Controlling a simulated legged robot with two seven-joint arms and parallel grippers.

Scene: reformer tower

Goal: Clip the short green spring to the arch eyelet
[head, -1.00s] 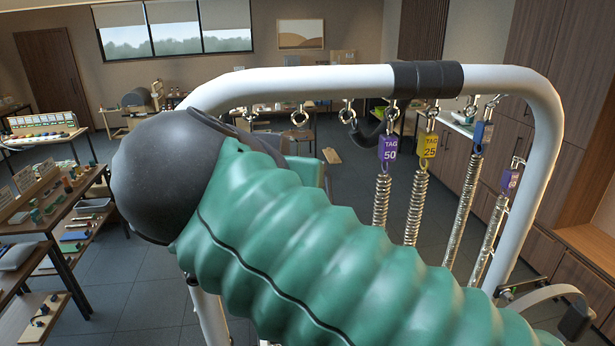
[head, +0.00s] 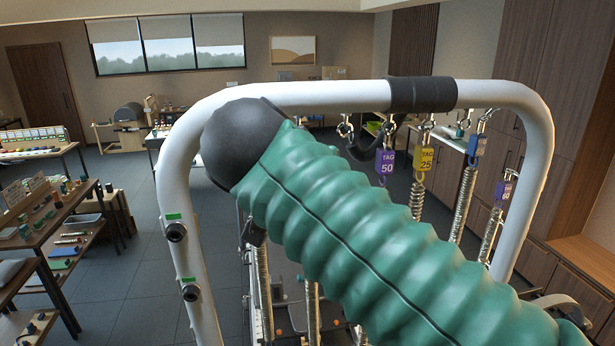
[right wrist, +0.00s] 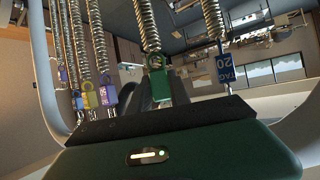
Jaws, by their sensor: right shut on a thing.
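The short green spring's green tag (right wrist: 160,86) shows in the right wrist view, with a metal coil (right wrist: 147,25) running up from it. My right gripper (right wrist: 157,100) is shut on the tag end. In the head view, my green ribbed right arm crosses in front of the white arch (head: 300,96), and its gripper is hidden behind it. An arch eyelet (head: 345,129) hangs from the bar left of the black sleeve. Other eyelets are covered by my arm. I cannot tell whether the green spring touches an eyelet. My left gripper is not in view.
Purple tag 50 (head: 386,161), yellow tag 25 (head: 425,158) and a blue tag (head: 476,145) hang at the arch's right. Blue tag 20 (right wrist: 226,69) is beside the green tag. A bench (head: 40,235) stands at left.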

